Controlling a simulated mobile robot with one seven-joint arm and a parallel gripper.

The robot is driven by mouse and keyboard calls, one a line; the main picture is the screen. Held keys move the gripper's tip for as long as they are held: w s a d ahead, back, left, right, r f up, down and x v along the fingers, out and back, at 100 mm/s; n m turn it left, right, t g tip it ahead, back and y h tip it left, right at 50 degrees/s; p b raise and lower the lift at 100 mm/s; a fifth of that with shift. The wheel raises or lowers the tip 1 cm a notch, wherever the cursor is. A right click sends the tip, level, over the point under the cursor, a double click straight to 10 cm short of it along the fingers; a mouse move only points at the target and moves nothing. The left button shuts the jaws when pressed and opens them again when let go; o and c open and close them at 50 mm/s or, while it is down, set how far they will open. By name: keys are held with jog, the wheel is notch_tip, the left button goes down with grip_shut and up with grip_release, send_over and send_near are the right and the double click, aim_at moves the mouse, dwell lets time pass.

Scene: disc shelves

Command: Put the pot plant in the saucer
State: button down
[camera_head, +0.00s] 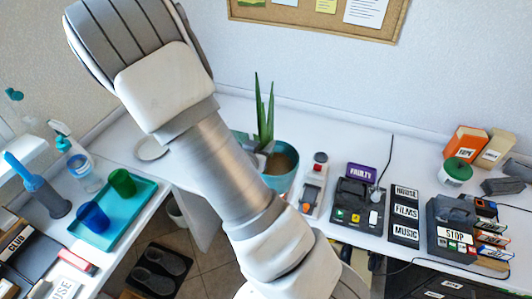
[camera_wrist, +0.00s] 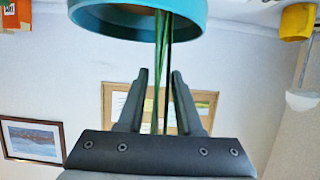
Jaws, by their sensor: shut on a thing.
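The pot plant, a teal pot (camera_head: 285,182) with tall green leaves (camera_head: 264,115), is right of my arm near the middle of the desk. The pot (camera_wrist: 140,18) also shows upside down at the top of the wrist view. My gripper (camera_wrist: 159,75) is shut on the pot plant, with leaves running between its two dark fingers. My arm hides most of the gripper and the pot's left side in the head view. I cannot tell whether the pot touches the desk. A pale round dish, likely the saucer (camera_head: 152,148), lies flat on the desk left of my arm, apart from the pot.
A teal tray (camera_head: 125,222) with a blue and a green cup is at the left, beside a spray bottle (camera_head: 80,165). Black devices (camera_head: 358,208) and labelled cases (camera_head: 404,216) stand right of the pot. The back of the desk is mostly clear.

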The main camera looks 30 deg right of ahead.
jog(key=shift+w+a+f+b, duration=0.15)
jog(key=shift+w+f+b, duration=0.4)
jog(key=shift+b, duration=2.5)
jog(key=w+a+f, duration=0.1)
jog(key=w+f, duration=0.5)
jog(key=f, duration=0.1)
jog(key=shift+w+a+f+b, duration=0.3)
jog(key=shift+f, duration=0.05)
jog(key=shift+f, duration=0.15)
jog(key=c, duration=0.6)
grip_release()
jog(key=shift+s+f, duration=0.1)
jog(key=shift+o, duration=0.2)
